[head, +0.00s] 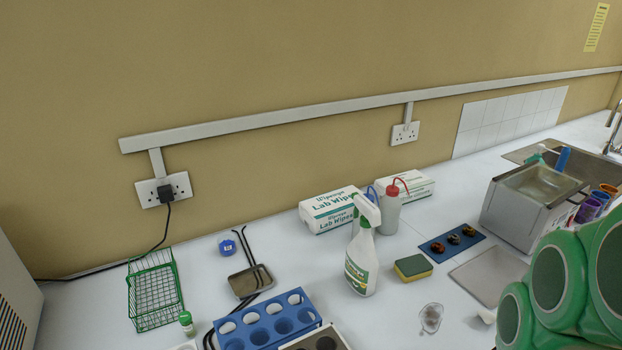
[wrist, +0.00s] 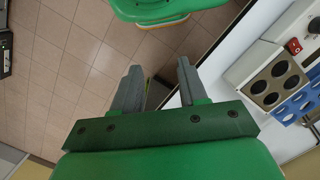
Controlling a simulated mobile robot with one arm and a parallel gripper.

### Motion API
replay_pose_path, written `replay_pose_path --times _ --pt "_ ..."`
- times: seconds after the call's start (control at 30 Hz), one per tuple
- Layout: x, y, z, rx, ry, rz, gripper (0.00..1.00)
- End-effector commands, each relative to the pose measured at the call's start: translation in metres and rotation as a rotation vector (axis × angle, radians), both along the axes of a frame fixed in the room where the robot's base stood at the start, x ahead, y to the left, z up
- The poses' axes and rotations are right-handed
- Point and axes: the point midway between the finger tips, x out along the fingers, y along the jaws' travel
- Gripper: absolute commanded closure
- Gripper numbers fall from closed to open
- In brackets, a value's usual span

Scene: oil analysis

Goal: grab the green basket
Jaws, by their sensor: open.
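The green wire basket (head: 154,292) stands on the white bench at the left in the head view, below the wall socket. It looks empty. It does not show in the wrist view. My gripper (wrist: 160,85) shows in the wrist view, with its two grey fingers apart and nothing between them. It is over the floor beside the bench edge, away from the basket. In the head view my green arm fills the lower right corner and the gripper's fingers are not visible.
Right of the basket are a small green-capped bottle (head: 187,323), a blue-labelled jar (head: 227,246), a metal tray (head: 250,281) and a blue tube rack (head: 262,325). A black cable (head: 125,262) runs behind the basket. A spray bottle (head: 362,255) stands mid-bench.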

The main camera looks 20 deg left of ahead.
Motion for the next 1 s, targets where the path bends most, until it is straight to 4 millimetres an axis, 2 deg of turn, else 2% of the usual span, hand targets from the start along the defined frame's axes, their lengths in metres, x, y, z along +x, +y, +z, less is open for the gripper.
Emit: replay_pose_path --times 0.57,0.67,0.77,1.0 --pt "0.003 0.004 0.000 0.008 -0.001 0.006 0.61" --pt "0.015 0.018 0.000 0.039 -0.009 0.024 0.61" --pt "0.035 0.044 0.002 0.097 -0.026 0.054 0.61" --pt "0.084 0.128 0.008 0.272 -0.053 0.111 0.61"
